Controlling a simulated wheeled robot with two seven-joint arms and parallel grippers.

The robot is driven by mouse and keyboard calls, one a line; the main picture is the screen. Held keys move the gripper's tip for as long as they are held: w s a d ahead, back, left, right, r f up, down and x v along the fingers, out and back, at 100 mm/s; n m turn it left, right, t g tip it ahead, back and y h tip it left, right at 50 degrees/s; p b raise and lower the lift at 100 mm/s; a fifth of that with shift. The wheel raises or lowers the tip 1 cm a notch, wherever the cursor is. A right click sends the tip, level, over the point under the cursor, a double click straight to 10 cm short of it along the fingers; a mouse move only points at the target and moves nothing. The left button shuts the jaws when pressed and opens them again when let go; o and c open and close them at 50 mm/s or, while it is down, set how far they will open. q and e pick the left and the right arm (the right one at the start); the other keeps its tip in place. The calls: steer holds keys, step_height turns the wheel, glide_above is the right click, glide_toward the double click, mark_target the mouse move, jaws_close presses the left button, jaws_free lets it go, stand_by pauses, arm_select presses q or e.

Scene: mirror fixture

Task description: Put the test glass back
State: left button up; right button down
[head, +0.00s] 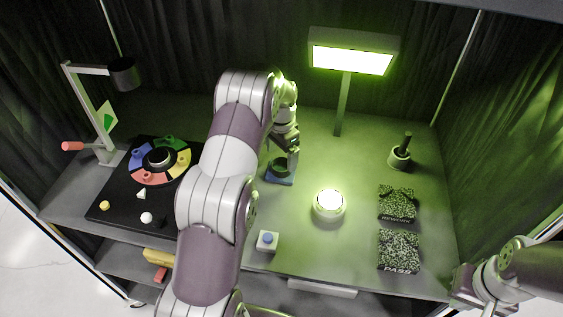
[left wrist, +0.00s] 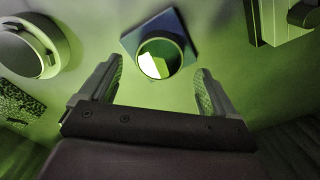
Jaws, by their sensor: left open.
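A round, dark-rimmed cup-like piece with a bright reflecting inside (left wrist: 160,58) sits on a blue square base (left wrist: 134,41); I take it for the test glass, but cannot be sure. In the head view the blue base (head: 280,179) stands on the table mid-picture, right of my left arm. My left gripper (head: 284,152) is above it, pointing down. In the left wrist view my left gripper (left wrist: 160,86) is open and empty, with the round piece beyond and between its fingertips. My right gripper (head: 468,290) is at the lower right edge; its jaws are unclear.
A glowing round lamp (head: 329,204) stands right of the blue base. Speckled REWORK (head: 396,203) and PASS (head: 398,251) pads lie further right, near a dark-handled holder (head: 400,155). A lit panel (head: 350,60) stands behind. A coloured dial (head: 158,160) is left, a blue button (head: 267,240) in front.

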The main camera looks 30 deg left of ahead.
mark_target(282, 164)
arm_select(q)
step_height(282, 164, up, 2)
steer(key=shift+r, duration=0.25)
step_height(282, 164, up, 6)
steer(key=p, duration=0.4)
steer(key=shift+r, duration=0.15)
